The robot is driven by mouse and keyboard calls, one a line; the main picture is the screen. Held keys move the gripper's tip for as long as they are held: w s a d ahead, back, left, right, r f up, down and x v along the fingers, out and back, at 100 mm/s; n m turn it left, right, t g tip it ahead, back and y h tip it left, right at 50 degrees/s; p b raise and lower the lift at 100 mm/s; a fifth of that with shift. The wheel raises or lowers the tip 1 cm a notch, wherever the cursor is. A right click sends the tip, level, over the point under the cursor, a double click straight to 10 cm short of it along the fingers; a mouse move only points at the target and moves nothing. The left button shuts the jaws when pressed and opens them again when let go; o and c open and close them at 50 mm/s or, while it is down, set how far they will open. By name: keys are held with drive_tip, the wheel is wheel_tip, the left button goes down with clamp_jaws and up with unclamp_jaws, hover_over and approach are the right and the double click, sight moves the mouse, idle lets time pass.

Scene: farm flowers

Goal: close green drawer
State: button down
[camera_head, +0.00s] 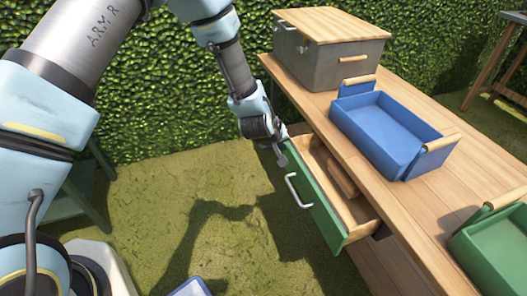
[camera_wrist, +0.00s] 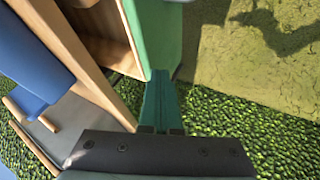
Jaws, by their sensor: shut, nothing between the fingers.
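The green drawer (camera_head: 318,212) is pulled out from under the wooden table's near edge. Its green front has a pale handle (camera_head: 296,190), and its wooden inside shows. In the wrist view the green front (camera_wrist: 156,38) runs down to my fingertips. My gripper (camera_head: 281,157) is at the drawer's far left end, by the front panel's corner. Its teal fingers (camera_wrist: 160,75) are shut together and empty. The fingertips overlap the panel's end in the wrist view; I cannot tell whether they touch it.
The wooden table (camera_head: 420,215) carries a blue tray (camera_head: 385,130) with wooden handles, a green tray (camera_head: 495,250) and a grey box (camera_head: 330,62) with a wooden lid. A brown block (camera_head: 342,178) lies in the drawer. Grass is open before the drawer; a hedge stands behind.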

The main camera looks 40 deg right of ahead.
drive_tip(key=s+d, duration=0.2)
drive_tip(key=d, duration=0.5)
drive_tip(key=shift+s, duration=0.35)
